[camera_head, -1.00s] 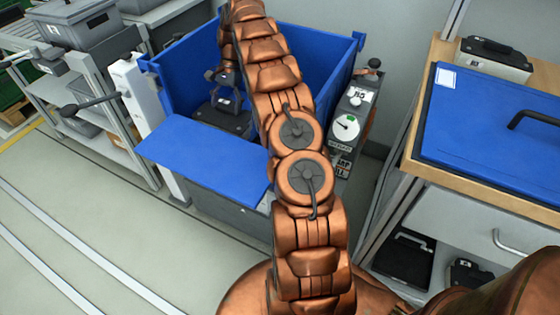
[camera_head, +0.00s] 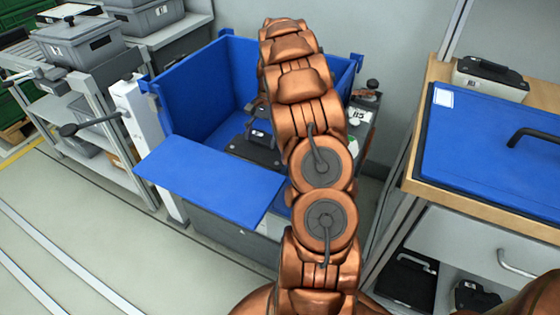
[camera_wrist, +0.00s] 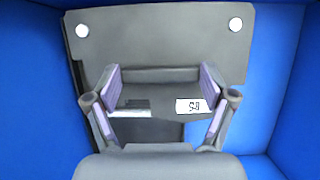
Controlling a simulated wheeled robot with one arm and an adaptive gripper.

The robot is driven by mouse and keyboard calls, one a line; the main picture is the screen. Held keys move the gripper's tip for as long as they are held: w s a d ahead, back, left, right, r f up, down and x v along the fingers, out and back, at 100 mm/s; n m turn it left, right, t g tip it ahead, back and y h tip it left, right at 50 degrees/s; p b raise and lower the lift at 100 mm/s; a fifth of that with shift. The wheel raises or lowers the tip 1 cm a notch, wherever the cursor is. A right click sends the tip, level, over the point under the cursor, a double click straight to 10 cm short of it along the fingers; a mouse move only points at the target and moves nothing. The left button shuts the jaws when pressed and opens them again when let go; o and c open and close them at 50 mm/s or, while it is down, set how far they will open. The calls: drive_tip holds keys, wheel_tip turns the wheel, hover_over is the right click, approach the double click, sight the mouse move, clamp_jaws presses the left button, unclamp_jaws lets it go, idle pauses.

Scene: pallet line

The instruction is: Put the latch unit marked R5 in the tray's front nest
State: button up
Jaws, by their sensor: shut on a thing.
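My gripper (camera_wrist: 160,98) is shut on a dark grey latch unit (camera_wrist: 160,78), with one finger at each side of its grip bar. A white label on the unit seems to read R5, upside down in the wrist view. A grey plate with two white round spots shows beyond the fingers, and blue walls surround it. In the head view the dark unit (camera_head: 253,150) is low inside the blue bin, partly behind my arm. My gripper is mostly hidden there. Whether the unit touches the bin floor cannot be told. No tray nest is recognisable.
The blue bin (camera_head: 190,92) has high back and side walls and a lowered front flap (camera_head: 210,176). A labelled device (camera_head: 361,118) stands right of it. A bench at right holds a blue panel (camera_head: 480,145) with a handle and a grey case (camera_head: 490,78). Shelves with grey boxes (camera_head: 75,45) stand left.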

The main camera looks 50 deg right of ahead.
drive_tip(key=s, duration=0.2)
drive_tip(key=s+d, duration=0.1)
drive_tip(key=s, duration=0.1)
drive_tip(key=s+d, duration=0.1)
drive_tip(key=s, duration=0.1)
wheel_tip(320, 180, down, 2)
drive_tip(key=shift+a+f, duration=0.1)
drive_tip(key=shift+f, duration=0.05)
drive_tip(key=shift+s+f+b, duration=0.15)
drive_tip(key=shift+f+b, duration=0.2)
drive_tip(key=shift+f, duration=2)
drive_tip(key=o, duration=1.7)
drive_tip(key=shift+f, duration=0.15)
drive_tip(key=v, duration=1.2)
drive_tip(key=shift+p, duration=0.4)
